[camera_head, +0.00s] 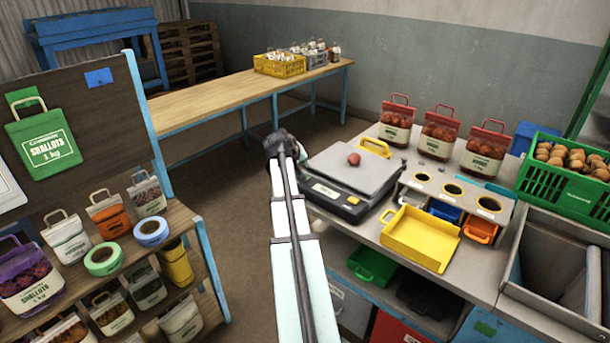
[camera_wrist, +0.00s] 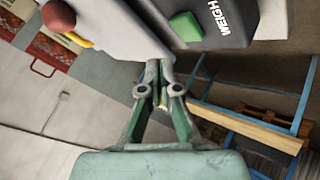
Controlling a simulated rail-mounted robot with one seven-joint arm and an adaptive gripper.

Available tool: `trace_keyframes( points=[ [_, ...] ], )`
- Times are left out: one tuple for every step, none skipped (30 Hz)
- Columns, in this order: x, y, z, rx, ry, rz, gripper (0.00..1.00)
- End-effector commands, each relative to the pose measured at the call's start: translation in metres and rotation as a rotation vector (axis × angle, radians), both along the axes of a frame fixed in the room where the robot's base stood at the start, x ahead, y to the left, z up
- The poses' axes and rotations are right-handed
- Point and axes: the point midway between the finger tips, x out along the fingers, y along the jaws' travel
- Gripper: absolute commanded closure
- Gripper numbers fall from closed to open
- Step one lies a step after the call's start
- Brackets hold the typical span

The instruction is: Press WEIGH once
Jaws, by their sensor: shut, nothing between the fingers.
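The scale (camera_head: 335,172) stands on the grey bench with a round red item (camera_head: 353,159) on its pan. In the wrist view, the scale's dark front panel (camera_wrist: 215,12) carries the green button (camera_wrist: 185,26) with the word WEIGH beside it. My gripper (camera_wrist: 161,66) is shut and empty. Its tips are just below the panel's edge in that picture, short of the green button; whether they touch the scale I cannot tell. In the head view my gripper (camera_head: 283,146) is at the scale's left side, partly hidden by my arm.
A yellow scoop tray (camera_head: 420,238) lies right of the scale, by a sorting box with round holes (camera_head: 453,189). Filled sacks (camera_head: 438,134) stand behind. A green crate (camera_head: 570,190) is at the right. A shelf of sacks (camera_head: 110,235) is at the left, with open floor between.

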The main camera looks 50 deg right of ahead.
Motion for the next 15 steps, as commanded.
trace_keyframes(
  points=[
    [0.0, 0.0, 0.008, 0.0, 0.0, 0.0, 1.0],
    [0.0, 0.0, 0.011, 0.0, 0.0, 0.0, 1.0],
    [0.0, 0.0, 0.015, 0.0, -0.001, -0.001, 1.0],
    [0.0, 0.0, 0.017, 0.0, -0.001, -0.001, 1.0],
    [0.0, 0.0, 0.02, 0.0, -0.001, -0.001, 1.0],
    [0.0, 0.0, 0.023, 0.0, -0.001, -0.001, 1.0],
    [0.0, 0.0, 0.025, 0.0, -0.001, -0.001, 1.0],
    [0.0, 0.0, 0.026, 0.001, 0.0, -0.001, 1.0],
    [0.0, 0.0, 0.028, 0.001, 0.0, -0.001, 1.0],
    [0.0, 0.0, 0.028, 0.001, 0.0, -0.001, 1.0],
    [0.0, 0.0, 0.028, 0.001, 0.0, -0.001, 1.0],
    [0.0, 0.0, 0.028, 0.001, 0.001, -0.001, 1.0],
    [0.0, 0.0, 0.028, 0.001, 0.001, -0.001, 1.0],
    [0.0, 0.0, 0.028, 0.001, 0.001, -0.001, 1.0],
    [0.0, 0.0, 0.028, 0.001, 0.001, -0.001, 1.0]
  ],
)
